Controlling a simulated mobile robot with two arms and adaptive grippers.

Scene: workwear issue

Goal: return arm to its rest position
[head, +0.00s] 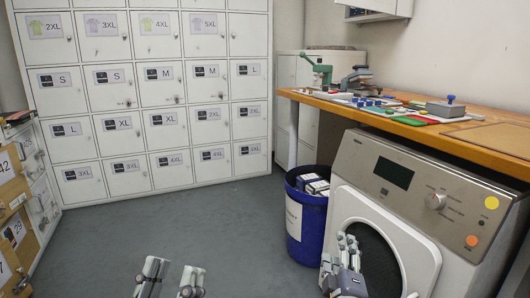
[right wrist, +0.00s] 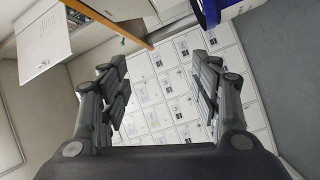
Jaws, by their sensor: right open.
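My left gripper (head: 173,267) is at the bottom of the head view, above the grey floor. Its two fingers stand apart with nothing between them. My right gripper (head: 347,243) is in front of the washing machine's round door in the head view. In the right wrist view my right gripper (right wrist: 160,85) shows its fingers wide apart and empty, with the locker wall beyond them. The rest of both arms is out of the head view.
The washing machine (head: 385,198) stands at the right under a wooden workbench (head: 500,135) with tools. A blue bin (head: 306,222) holding boxes stands beside it. Lockers (head: 185,100) line the back. Numbered drawers (head: 15,235) stand at left. The middle floor (head: 200,225) is clear.

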